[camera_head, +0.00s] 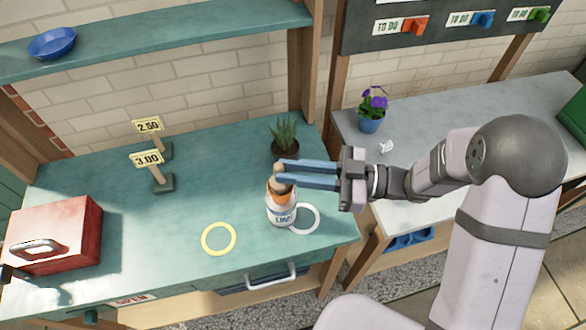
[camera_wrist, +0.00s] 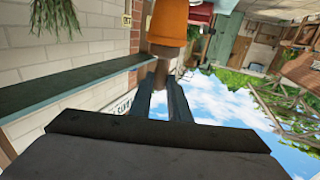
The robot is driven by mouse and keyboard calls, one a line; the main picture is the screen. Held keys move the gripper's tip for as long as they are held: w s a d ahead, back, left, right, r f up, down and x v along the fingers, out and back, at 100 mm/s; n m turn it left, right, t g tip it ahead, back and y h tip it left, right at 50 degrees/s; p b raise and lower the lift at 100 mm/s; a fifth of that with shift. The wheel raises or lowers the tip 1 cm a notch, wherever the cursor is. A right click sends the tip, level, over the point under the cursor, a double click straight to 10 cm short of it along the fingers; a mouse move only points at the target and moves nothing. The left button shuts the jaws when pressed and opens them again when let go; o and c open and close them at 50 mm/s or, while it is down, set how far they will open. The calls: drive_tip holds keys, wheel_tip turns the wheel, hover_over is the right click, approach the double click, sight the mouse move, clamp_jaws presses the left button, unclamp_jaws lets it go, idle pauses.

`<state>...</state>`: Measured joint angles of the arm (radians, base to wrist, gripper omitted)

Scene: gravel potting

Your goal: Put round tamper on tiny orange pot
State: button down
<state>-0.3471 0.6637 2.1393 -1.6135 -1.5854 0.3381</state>
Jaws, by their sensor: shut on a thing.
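My gripper (camera_head: 278,173) is shut on the round tamper (camera_head: 278,170), a small tan-brown wooden piece between the fingertips. In the wrist view, which appears upside down, the tamper (camera_wrist: 163,70) sits at the fingertips. The tiny orange pot (camera_wrist: 168,22) is right beneath it, rim up. The tamper's lower end meets the pot's rim in that view; I cannot tell whether it touches. In the head view the orange pot (camera_head: 280,190) shows just below the fingers, directly above a white labelled jar (camera_head: 282,213). The fingers hide part of the tamper.
A white ring (camera_head: 317,224) and a yellow ring (camera_head: 219,252) lie on the green table (camera_head: 110,220). A dark potted plant (camera_head: 285,148) stands close behind my gripper. Price signs (camera_head: 147,159) and a red box (camera_head: 75,235) are farther left.

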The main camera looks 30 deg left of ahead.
drive_tip(key=shift+f, duration=0.2)
drive_tip(key=c, duration=1.7)
unclamp_jaws()
drive_tip(key=shift+o, duration=0.2)
drive_tip(key=shift+r, duration=0.15)
drive_tip(key=shift+r, duration=0.2)
drive_tip(key=b+v, duration=0.4)
drive_tip(key=v, duration=0.8)
drive_tip(key=shift+f, duration=0.15)
